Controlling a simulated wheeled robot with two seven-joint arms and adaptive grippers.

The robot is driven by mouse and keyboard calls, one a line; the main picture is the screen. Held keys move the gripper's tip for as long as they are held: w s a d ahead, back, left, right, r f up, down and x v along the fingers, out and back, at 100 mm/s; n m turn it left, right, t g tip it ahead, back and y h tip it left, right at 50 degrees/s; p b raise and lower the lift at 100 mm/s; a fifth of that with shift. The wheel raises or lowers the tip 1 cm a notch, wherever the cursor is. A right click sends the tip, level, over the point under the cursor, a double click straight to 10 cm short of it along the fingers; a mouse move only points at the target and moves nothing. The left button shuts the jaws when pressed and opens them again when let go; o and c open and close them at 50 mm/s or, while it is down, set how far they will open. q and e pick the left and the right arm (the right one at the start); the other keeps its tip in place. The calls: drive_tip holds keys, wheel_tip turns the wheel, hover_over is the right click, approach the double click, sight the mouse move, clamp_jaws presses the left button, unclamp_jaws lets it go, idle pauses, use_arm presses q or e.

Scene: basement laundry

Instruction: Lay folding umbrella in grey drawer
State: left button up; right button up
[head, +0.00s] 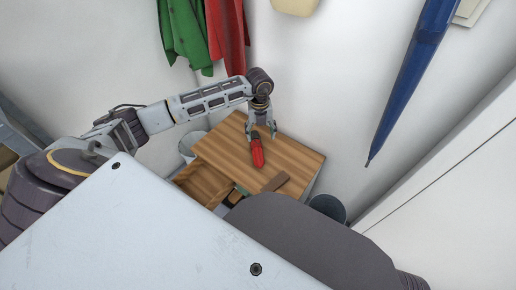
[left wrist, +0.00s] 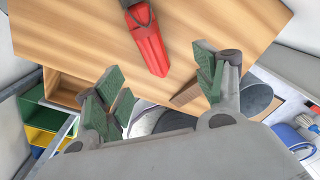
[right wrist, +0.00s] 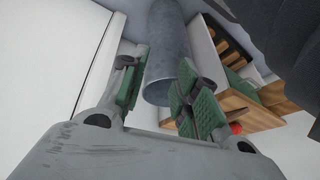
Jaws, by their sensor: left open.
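The red folding umbrella (head: 257,153) lies on the wooden top of a cabinet (head: 220,150). It also shows in the left wrist view (left wrist: 150,45), beyond my fingertips. My left gripper (head: 262,129) is open and empty, above the umbrella's far end; its spread fingers (left wrist: 160,85) show in the left wrist view. An open drawer with a wooden interior (head: 203,183) sticks out at the cabinet's front left; I cannot make out a grey front on it. My right gripper (right wrist: 160,92) is open and empty, low beside the cabinet; it is hidden in the head view.
A dark grey bin (head: 328,207) stands right of the cabinet. Green and red cloths (head: 228,30) hang behind, and a blue closed umbrella (head: 410,80) hangs at right. Green and yellow compartments (left wrist: 40,117) show below.

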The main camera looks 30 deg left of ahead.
sight(258, 150)
use_arm(q)
drive_tip(key=shift+a+r, duration=0.15)
drive_tip(key=shift+a, duration=0.4)
use_arm(e)
drive_tip(key=shift+f, duration=0.2)
use_arm(q)
wheel_tip(258, 150, down, 7)
drive_tip(key=shift+f+b, duration=0.2)
drive_tip(key=shift+b, duration=1)
drive_tip(key=shift+f, duration=0.6)
use_arm(e)
drive_tip(key=shift+t+y, duration=0.4)
drive_tip(key=shift+w+a+f, duration=0.1)
drive_tip(key=shift+a+f, duration=0.15)
drive_tip(key=shift+f, duration=0.65)
drive_tip(key=shift+w+a+f, duration=0.1)
drive_tip(key=shift+a+f, duration=0.2)
drive_tip(key=shift+f, duration=0.65)
drive_tip(key=shift+w+a+f, duration=0.1)
drive_tip(key=shift+a+f, duration=0.15)
drive_tip(key=shift+f, duration=0.65)
use_arm(q)
drive_tip(key=shift+f, duration=0.15)
